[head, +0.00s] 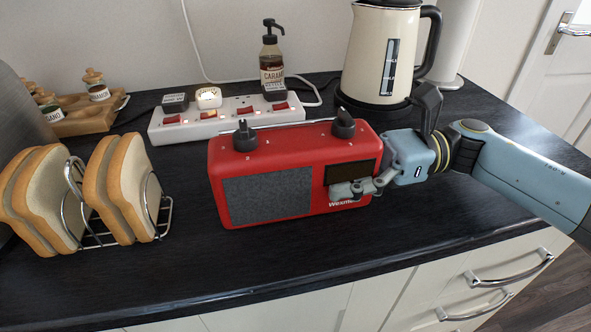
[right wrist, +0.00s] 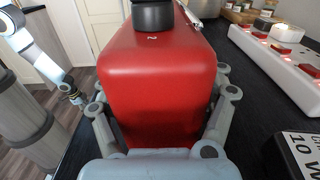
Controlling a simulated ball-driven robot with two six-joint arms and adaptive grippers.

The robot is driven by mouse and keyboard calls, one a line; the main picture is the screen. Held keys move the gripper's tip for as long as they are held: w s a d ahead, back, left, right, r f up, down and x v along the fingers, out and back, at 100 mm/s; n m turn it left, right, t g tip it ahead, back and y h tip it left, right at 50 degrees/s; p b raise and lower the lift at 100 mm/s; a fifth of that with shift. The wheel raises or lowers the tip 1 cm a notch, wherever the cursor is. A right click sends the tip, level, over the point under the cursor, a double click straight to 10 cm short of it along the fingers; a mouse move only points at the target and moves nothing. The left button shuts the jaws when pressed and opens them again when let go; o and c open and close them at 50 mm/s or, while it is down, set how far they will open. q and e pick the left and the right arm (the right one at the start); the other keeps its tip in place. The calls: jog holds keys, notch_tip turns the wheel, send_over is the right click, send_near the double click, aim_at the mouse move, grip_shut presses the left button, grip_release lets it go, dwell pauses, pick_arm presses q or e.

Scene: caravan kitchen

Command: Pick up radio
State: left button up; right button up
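A red radio (head: 300,155) with a grey speaker grille, two black knobs and a dark display stands on the dark worktop. Its narrow red end (right wrist: 155,85) fills the middle of the right wrist view. My right gripper (head: 355,188) comes in from the right, with one finger across the radio's front below the display. In the right wrist view my right gripper's fingers (right wrist: 160,90) lie along both sides and appear to touch it. The radio's underside is hidden. Part of my left arm shows at the left of that view; its fingers cannot be made out.
A white power strip (head: 225,118) lies behind the radio. A cream kettle (head: 375,50) stands back right, near my right wrist. A syrup bottle (head: 272,65) is behind. A toast rack (head: 160,212) stands left. The worktop in front is clear to its edge.

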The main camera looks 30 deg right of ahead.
jog(key=c, duration=0.9)
jog(key=shift+c, duration=0.2)
jog(key=shift+r, duration=0.15)
